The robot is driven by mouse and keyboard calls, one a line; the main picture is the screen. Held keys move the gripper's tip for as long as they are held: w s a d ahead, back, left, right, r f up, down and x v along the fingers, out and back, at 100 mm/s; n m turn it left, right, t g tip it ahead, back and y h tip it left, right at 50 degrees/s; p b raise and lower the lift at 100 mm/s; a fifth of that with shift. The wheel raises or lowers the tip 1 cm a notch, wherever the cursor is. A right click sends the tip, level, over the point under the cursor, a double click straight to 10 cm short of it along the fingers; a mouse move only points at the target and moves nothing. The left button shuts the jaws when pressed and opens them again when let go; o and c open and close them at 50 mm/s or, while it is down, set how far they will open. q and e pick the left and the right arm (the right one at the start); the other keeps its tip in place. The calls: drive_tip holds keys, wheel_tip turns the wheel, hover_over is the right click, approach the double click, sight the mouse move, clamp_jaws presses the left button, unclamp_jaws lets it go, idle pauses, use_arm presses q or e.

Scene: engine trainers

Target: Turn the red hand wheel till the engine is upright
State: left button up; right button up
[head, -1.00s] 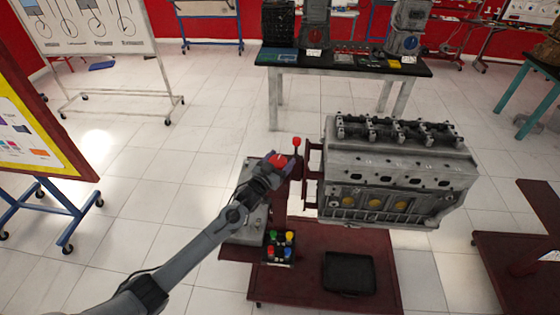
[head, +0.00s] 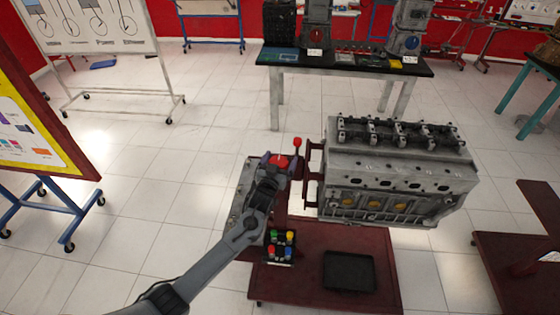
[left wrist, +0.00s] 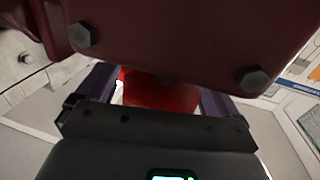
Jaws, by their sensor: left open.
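The grey engine block (head: 395,185) is mounted on a dark red stand (head: 314,160) at its left end. Its valve gear is on top and its side with round yellow plugs faces me. My left gripper (head: 279,163) is at the left end of the stand, at the red hand wheel (head: 281,159). The left wrist view shows a red part of the wheel (left wrist: 160,94) between the two open fingers (left wrist: 158,98). A dark red stand plate fills the top of that view and hides much of the wheel. My right gripper is not in view.
A red-knobbed lever (head: 297,143) stands just right of the gripper. A box of coloured knobs (head: 280,246) and a black tray (head: 349,271) are on the red stand base (head: 300,287). A table (head: 345,70) stands behind.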

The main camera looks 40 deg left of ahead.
use_arm(q)
drive_tip(key=shift+s, duration=0.1)
drive_tip(key=v, duration=1)
drive_tip(key=shift+s, duration=0.3)
drive_tip(key=shift+d, duration=0.15)
